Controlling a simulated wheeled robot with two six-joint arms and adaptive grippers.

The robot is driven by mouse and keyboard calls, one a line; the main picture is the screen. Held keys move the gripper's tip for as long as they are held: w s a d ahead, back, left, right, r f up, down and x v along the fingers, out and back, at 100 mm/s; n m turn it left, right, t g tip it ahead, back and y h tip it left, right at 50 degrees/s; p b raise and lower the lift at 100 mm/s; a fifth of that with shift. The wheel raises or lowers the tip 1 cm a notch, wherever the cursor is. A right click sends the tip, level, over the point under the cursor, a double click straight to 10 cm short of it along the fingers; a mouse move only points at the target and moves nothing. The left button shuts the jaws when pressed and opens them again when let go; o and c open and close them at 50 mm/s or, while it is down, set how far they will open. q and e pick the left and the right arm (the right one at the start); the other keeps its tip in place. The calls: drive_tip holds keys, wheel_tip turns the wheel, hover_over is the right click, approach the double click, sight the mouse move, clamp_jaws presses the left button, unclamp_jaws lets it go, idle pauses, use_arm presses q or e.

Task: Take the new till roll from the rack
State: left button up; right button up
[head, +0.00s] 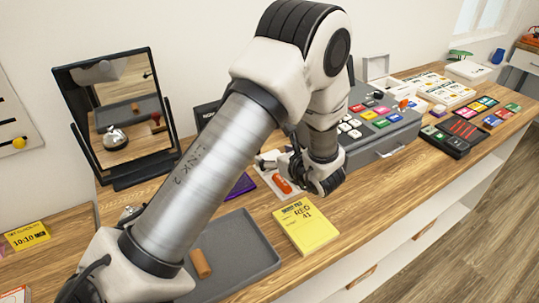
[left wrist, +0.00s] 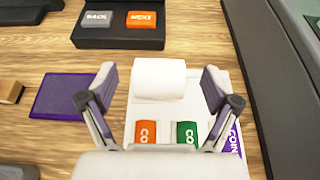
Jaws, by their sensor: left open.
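A white till roll (left wrist: 159,79) lies at the top end of a white rack (left wrist: 222,93) in the left wrist view. My left gripper (left wrist: 159,92) is open, with one finger on each side of the white roll and nothing held. My right gripper is out of view.
A grey till (head: 385,135) with coloured keys stands just right of the gripper. A grey tray (head: 238,258) and a yellow book (head: 305,228) lie in front. A purple mat (left wrist: 75,95) and a dark box with two buttons (left wrist: 118,35) are close by in the wrist view.

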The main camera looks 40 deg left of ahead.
use_arm(q)
drive_tip(key=x, duration=0.2)
drive_tip(key=shift+a+f, duration=0.1)
drive_tip(key=shift+a, duration=0.15)
drive_tip(key=shift+d, duration=0.3)
drive_tip(key=shift+c, duration=0.7)
drive_tip(key=shift+d, duration=0.1)
drive_tip(key=c, duration=1.1)
drive_tip(key=shift+r, duration=0.3)
